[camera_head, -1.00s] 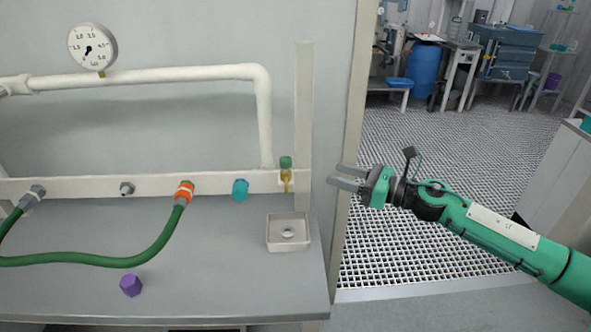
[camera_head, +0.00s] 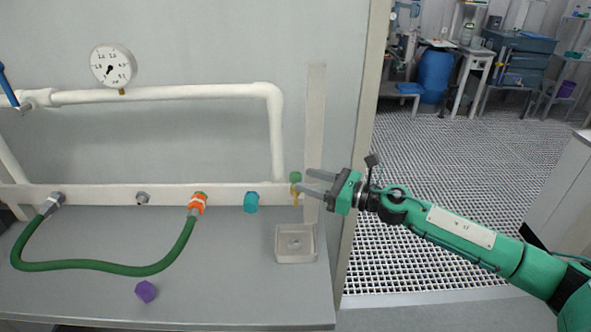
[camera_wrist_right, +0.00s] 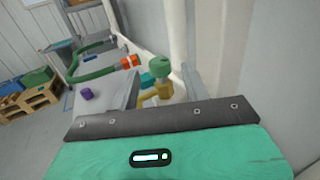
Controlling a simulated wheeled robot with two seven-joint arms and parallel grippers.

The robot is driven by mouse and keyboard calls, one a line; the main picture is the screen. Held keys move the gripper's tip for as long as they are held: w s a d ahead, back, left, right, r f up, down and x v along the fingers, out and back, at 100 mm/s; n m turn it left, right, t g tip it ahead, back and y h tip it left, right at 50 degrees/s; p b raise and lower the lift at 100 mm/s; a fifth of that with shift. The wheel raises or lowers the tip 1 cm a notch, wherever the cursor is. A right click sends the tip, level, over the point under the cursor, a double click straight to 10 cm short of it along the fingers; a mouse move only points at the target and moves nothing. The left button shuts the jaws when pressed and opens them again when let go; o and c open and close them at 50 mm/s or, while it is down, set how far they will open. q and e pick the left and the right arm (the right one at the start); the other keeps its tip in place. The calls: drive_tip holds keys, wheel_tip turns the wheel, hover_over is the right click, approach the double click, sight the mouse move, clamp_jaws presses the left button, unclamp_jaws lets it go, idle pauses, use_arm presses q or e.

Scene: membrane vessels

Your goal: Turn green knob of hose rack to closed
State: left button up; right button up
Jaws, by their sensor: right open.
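The green knob (camera_head: 295,177) sits on top of a small brass valve (camera_head: 295,191) at the right end of the white hose rack (camera_head: 170,193). In the right wrist view the green knob (camera_wrist_right: 160,66) stands upright above the yellow valve body (camera_wrist_right: 153,94), ahead of the gripper. My right gripper (camera_head: 307,184) is open and empty, its fingers pointing left with their tips close beside the knob. In the head view I cannot tell whether they touch it. My left gripper is not in view.
A teal cap (camera_head: 251,202), an orange coupling (camera_head: 197,203) and a green hose (camera_head: 110,267) are on the rack to the left. A small square basin (camera_head: 296,256) lies below the valve. A purple cap (camera_head: 146,291) lies on the bench. A white post (camera_head: 315,130) stands behind.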

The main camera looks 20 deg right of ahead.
sight(296, 174)
drive_tip(key=shift+p+x, duration=0.6)
drive_tip(key=shift+x, duration=1.65)
drive_tip(key=c, duration=1)
